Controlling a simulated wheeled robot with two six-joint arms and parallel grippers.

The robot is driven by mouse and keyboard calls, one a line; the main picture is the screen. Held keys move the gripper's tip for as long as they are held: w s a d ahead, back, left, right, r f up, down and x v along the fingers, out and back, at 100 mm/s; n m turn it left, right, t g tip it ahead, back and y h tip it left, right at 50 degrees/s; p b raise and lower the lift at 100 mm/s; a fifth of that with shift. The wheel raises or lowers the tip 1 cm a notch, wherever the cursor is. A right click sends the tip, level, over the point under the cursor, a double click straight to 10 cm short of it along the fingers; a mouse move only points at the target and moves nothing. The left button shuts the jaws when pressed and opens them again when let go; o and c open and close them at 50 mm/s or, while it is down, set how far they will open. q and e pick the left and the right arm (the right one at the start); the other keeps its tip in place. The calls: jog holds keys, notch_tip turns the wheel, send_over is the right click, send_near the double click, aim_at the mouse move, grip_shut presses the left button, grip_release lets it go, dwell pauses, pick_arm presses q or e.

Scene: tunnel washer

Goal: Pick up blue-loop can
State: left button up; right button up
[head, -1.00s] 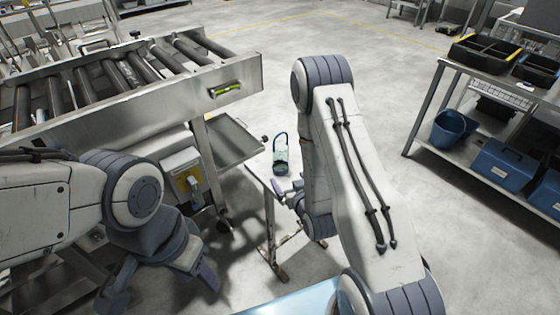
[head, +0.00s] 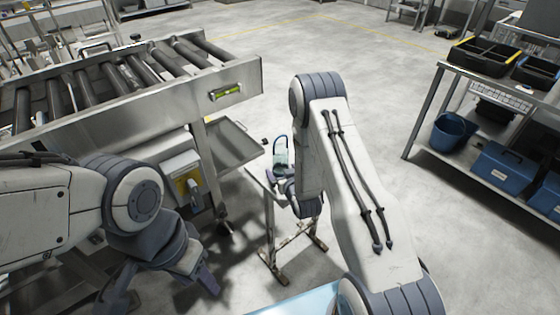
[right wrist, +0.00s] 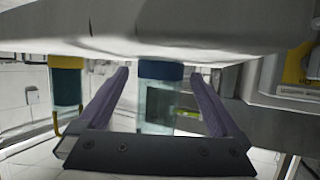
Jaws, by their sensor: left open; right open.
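The blue-loop can (head: 281,155) has a pale clear body and a blue loop on top. It stands on the small metal stand (head: 262,178) in the middle of the head view. My right gripper (head: 282,186) is open just in front of it and hides its lower part. In the right wrist view the can (right wrist: 158,100), with a blue top, shows between the two open purple fingers of the right gripper (right wrist: 160,78). I cannot tell whether they touch it. My left gripper (head: 160,288) is open and empty at the lower left.
A roller conveyor (head: 125,75) runs along the left, with a metal tray (head: 235,143) beside the stand. A yellow-topped container-like object (right wrist: 67,88) is left of the can in the wrist view. A shelf with a blue bucket (head: 453,132) stands right. The floor between is clear.

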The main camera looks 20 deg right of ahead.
aim_at(283, 162)
jog(key=c, duration=1.5)
jog(key=shift+r, duration=0.15)
notch_tip(283, 162, up, 4)
jog(key=shift+r, duration=0.15)
jog(key=s+d+r+p, duration=0.1)
jog(key=s+d+r, duration=0.1)
jog(key=s, duration=0.1)
jog(key=s+d+r+p, duration=0.1)
jog(key=s+d+r, duration=0.1)
jog(key=s, duration=0.1)
jog(key=s+d+r+p, duration=0.1)
jog(key=s+d+r, duration=0.1)
jog(key=s, duration=0.1)
jog(key=shift+r, duration=0.2)
jog(key=shift+s+d+p, duration=0.15)
jog(key=shift+s+p, duration=0.25)
jog(key=shift+p, duration=0.45)
